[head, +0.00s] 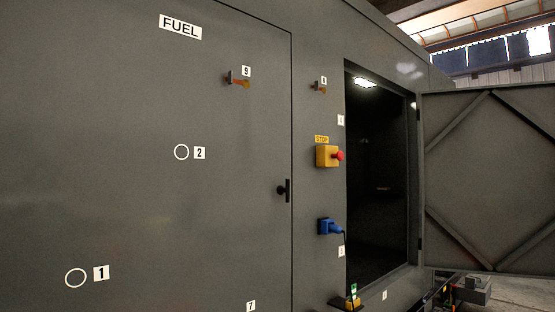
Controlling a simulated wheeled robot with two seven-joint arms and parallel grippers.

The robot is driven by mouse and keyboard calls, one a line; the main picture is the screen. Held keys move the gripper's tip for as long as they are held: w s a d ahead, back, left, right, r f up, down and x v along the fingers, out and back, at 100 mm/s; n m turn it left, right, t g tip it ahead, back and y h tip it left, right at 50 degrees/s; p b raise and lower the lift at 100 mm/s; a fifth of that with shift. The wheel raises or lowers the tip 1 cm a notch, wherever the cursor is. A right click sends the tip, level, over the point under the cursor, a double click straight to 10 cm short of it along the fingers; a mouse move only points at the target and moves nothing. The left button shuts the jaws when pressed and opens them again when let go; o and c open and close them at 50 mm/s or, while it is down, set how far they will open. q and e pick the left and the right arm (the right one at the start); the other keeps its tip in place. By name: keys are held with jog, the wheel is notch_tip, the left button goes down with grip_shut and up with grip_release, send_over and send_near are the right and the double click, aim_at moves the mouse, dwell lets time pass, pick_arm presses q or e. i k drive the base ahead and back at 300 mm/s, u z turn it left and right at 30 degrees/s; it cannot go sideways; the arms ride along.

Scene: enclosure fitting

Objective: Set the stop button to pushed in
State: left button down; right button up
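The stop button is a red mushroom head (338,156) on the right side of a yellow box (325,157). The box is mounted on the grey enclosure wall, just left of the open doorway. A yellow STOP label (321,139) sits right above it. The red head stands out from the box; at this size I cannot tell if it is pushed in or out. Nothing touches the button. I make out neither of my grippers in the head view.
A dark doorway (375,190) is right of the button, its door (490,180) swung open to the right. A blue socket with plug (328,227) is below. A closed FUEL panel (150,220) with a black handle (285,190) is left. A yellow item (352,303) is at the bottom.

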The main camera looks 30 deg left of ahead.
aim_at(339, 155)
jog(key=u, duration=0.5)
jog(key=i, duration=0.9)
jog(key=z, duration=0.5)
jog(key=i, duration=0.75)
jog(key=z, duration=0.6)
